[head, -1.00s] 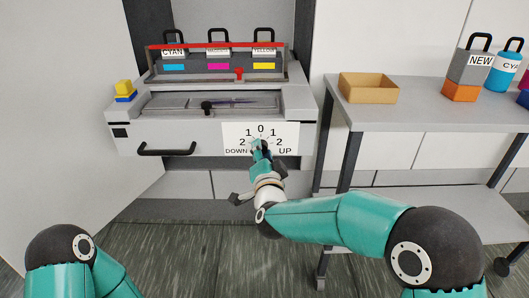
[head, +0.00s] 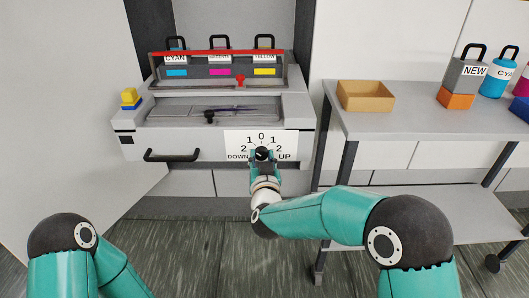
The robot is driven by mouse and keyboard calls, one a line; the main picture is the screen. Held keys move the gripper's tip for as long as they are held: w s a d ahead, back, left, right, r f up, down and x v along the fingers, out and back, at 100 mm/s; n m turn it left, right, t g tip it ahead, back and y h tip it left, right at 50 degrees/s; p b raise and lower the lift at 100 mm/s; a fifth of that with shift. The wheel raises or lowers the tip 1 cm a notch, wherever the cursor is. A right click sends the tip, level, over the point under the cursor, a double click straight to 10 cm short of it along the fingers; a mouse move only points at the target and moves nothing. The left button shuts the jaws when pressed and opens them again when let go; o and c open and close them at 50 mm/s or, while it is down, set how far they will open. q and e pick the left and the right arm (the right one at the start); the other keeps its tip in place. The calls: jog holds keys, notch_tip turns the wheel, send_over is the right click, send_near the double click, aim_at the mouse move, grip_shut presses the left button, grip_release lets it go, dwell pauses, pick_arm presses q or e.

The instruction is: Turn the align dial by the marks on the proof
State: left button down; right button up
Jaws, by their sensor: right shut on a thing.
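The align dial (head: 262,153) is a black knob on a white plate (head: 282,143) on the front of the grey printer. The plate is marked 2, 1, 0, 1, 2, with DOWN on the left and UP on the right. My right gripper (head: 262,157) is at the dial from below, shut on it with a finger on either side. I cannot make out where the dial points. No proof marks are readable; a dark bluish strip (head: 235,108) lies in the printer's open slot. Of my left arm only links show at lower left; its gripper is out of view.
CYAN, magenta and YELLOW cartridges (head: 220,65) stand behind a red bar on the printer. A black drawer handle (head: 172,155) is left of the dial. A grey table (head: 420,122) at right holds a tan tray (head: 365,96), a NEW cartridge (head: 464,78) and bottles.

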jog(key=n+p, duration=0.2)
jog(key=n, duration=0.1)
jog(key=shift+n+h+p, duration=0.3)
jog(key=shift+n+p, duration=0.1)
jog(key=shift+f+n+p, duration=0.15)
jog(key=shift+n+p, duration=0.35)
jog(key=shift+n, duration=0.2)
jog(key=o, duration=1.2)
jog(key=shift+c, duration=0.2)
jog(key=shift+a, duration=0.1)
